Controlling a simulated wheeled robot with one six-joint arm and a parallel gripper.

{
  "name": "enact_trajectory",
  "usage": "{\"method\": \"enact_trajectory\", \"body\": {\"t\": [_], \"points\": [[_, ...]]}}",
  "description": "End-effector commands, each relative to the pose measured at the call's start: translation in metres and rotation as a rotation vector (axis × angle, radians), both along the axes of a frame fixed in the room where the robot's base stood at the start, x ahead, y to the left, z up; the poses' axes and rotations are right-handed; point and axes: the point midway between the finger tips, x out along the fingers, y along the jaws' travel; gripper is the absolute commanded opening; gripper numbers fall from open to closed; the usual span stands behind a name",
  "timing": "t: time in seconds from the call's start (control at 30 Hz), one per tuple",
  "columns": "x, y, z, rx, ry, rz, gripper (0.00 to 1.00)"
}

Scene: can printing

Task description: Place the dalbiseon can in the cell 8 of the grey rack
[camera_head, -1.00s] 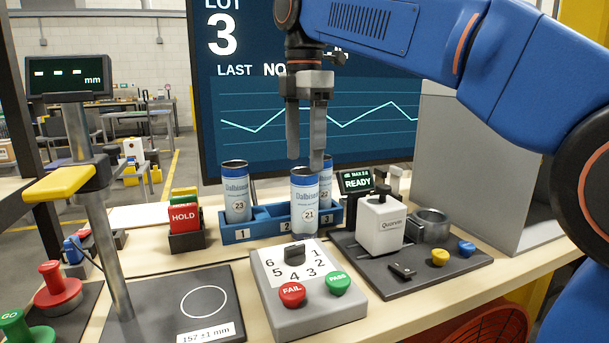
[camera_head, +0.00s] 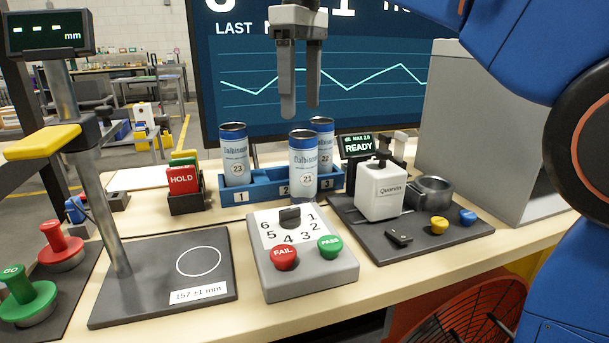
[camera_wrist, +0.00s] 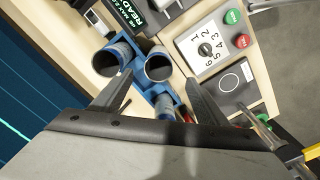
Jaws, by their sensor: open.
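Three white-and-blue Dalbiseon cans stand upright: can 23 (camera_head: 235,160) in cell 1 of a blue rack (camera_head: 261,187), can 22 (camera_head: 325,135) at cell 3, and can 21 (camera_head: 303,165) at the rack's front, between labels 2 and 3. Can 21's base is partly hidden, so I cannot tell exactly how it rests. My gripper (camera_head: 300,110) is open and empty, pointing down above can 21 with a small gap. In the wrist view, can 21 (camera_wrist: 158,67) shows between the fingers, can 22 (camera_wrist: 108,62) beside it. No grey rack or cell 8 is in view.
A dial box (camera_head: 300,262) with FAIL and PASS buttons stands in front of the cans. A white Quanon device (camera_head: 381,192) is to the right, a red HOLD holder (camera_head: 184,181) left, a gauge post (camera_head: 98,200) further left. A screen (camera_head: 310,70) stands behind.

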Motion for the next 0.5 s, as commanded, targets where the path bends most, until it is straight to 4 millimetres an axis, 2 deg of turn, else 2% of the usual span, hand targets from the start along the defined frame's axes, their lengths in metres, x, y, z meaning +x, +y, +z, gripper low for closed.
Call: {"method": "enact_trajectory", "body": {"t": [0.3, 0.5], "points": [[-0.001, -0.001, -0.057, -0.002, 0.002, 0.002, 0.68], [0.000, -0.001, -0.087, -0.001, 0.002, 0.002, 0.68]]}}
